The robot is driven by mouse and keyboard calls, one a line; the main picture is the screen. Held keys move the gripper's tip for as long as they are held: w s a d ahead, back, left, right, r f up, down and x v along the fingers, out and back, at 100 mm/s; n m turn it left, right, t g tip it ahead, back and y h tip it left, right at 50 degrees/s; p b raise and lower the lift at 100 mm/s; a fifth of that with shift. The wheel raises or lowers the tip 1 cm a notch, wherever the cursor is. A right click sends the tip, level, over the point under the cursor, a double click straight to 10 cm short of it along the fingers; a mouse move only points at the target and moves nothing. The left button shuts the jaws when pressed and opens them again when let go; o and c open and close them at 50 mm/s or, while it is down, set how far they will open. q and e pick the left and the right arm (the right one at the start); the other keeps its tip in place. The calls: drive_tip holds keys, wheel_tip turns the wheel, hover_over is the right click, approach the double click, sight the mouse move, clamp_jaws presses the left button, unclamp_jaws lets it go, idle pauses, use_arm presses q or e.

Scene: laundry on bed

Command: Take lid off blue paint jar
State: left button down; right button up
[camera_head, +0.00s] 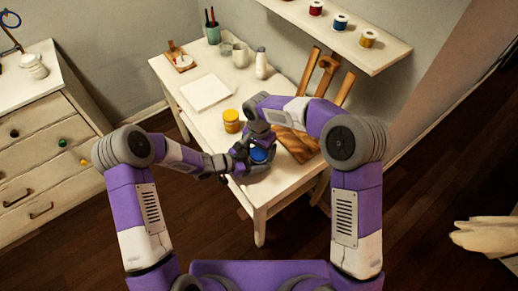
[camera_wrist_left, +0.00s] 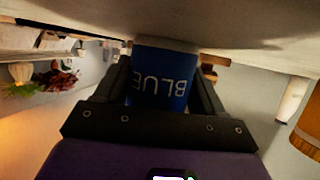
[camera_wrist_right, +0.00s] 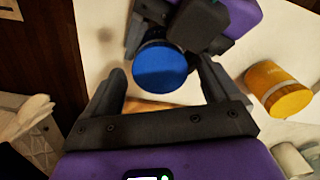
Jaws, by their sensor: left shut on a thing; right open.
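The blue paint jar (camera_head: 260,155) is near the front of the white table. Its "BLUE" label (camera_wrist_left: 163,80) shows upside down in the left wrist view, between the fingers of my left gripper (camera_wrist_left: 165,88). That gripper is shut on the jar body from the side. The blue lid (camera_wrist_right: 160,68) shows as a round top in the right wrist view. My right gripper (camera_wrist_right: 157,82) is open above the jar, with a finger on each side of the lid and visible space at the left finger. In the head view, both grippers crowd around the jar and partly hide it.
A yellow jar (camera_head: 231,122) stands close behind the blue one and also shows in the right wrist view (camera_wrist_right: 278,90). Paper (camera_head: 206,92), a white bottle (camera_head: 261,63) and a brush cup (camera_head: 212,33) are farther back.

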wheel_tip(320, 180, up, 8)
drive_tip(key=shift+f, duration=0.2)
drive_tip(key=shift+c, duration=0.4)
drive_tip(key=shift+f, duration=3.85)
drive_tip(key=c, duration=1)
drive_tip(key=o, duration=1.1)
drive_tip(key=shift+r, duration=0.1)
drive_tip(key=shift+r, duration=2.2)
use_arm(q)
unclamp_jaws()
